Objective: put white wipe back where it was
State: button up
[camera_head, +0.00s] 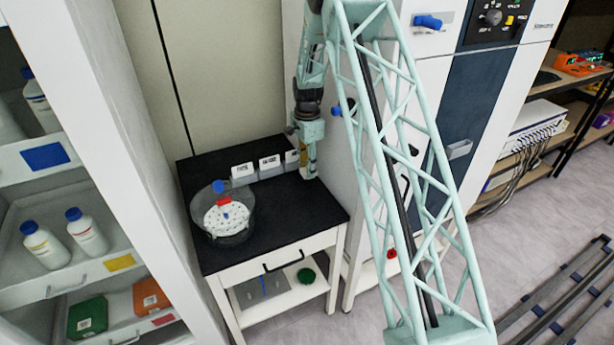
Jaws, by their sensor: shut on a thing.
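My gripper (309,172) points down at the back right of the black-topped table (285,219), close to the side of the tall white cabinet. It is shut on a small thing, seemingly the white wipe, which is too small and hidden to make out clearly. I cannot tell if that thing touches the tabletop. A row of small white labelled holders (242,171) stands along the table's back edge, just left of my gripper. The one nearest my gripper (291,156) is partly hidden by it.
A clear round vessel (223,217) with a white perforated disc and red and blue parts stands at the table's left. The table's front right is clear. A shelf with bottles (43,245) is at left. The freeze dryer (460,110) stands right, partly behind my arm.

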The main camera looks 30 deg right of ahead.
jog(key=shift+f, duration=1.75)
jog(key=shift+f, duration=0.15)
jog(key=o, duration=0.8)
notch_tip(320, 180, up, 12)
jog(key=shift+f, duration=0.15)
jog(key=shift+r+p, duration=0.3)
jog(key=shift+a+r, duration=0.1)
jog(key=shift+r, duration=0.05)
